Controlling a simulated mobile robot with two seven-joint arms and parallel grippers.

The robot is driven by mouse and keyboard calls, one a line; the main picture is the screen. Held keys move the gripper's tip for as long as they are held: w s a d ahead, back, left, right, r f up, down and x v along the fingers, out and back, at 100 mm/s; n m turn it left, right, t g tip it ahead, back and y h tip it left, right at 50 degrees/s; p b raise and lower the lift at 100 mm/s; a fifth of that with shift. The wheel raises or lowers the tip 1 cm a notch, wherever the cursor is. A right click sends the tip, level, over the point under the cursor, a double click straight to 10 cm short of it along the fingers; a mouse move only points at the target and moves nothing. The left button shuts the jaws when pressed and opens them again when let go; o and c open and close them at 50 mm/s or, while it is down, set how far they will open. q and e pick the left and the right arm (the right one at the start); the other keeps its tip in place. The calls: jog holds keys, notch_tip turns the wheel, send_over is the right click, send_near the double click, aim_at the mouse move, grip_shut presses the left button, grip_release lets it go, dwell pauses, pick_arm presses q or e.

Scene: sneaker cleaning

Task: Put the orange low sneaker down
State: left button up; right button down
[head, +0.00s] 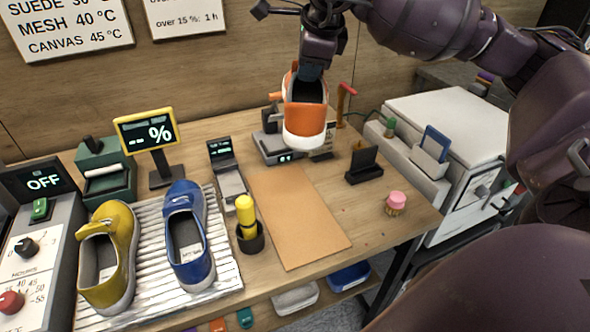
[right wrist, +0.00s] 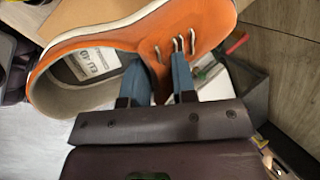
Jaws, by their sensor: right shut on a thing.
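The orange low sneaker (head: 305,114) with a white sole hangs in the air above the back of the table. My right gripper (head: 311,72) is shut on it from above. In the right wrist view the orange sneaker (right wrist: 190,35) lies across the top, with its open collar and an inside label toward the left. The blue fingers of my right gripper (right wrist: 160,80) grip its upper near the lace eyelets. A grey scale-like device (head: 280,150) is below and behind the sneaker, partly hidden by it. My left gripper is not in view.
A yellow sneaker (head: 107,255) and a blue sneaker (head: 186,235) stand on a ribbed white rack (head: 150,290) at left. A tan mat (head: 298,218) lies bare in the middle. A dark stand (head: 364,166) and a pink-topped brush (head: 396,203) are at right.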

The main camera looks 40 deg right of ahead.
aim_at(292, 90)
jog(key=a+f+n, duration=0.1)
jog(key=a+n+y, duration=0.1)
jog(key=n, duration=0.1)
jog(key=s+a+f+n, duration=0.1)
jog(key=a, duration=0.1)
jog(key=shift+f, duration=0.35)
jog(key=shift+a+f+n+y+p, duration=0.3)
jog(key=shift+a+f+n, duration=0.15)
jog(key=shift+n, duration=0.15)
notch_tip(292, 90, down, 20)
jog(key=b, duration=0.1)
jog(key=c, duration=0.9)
grip_release()
jog(key=shift+s, duration=0.1)
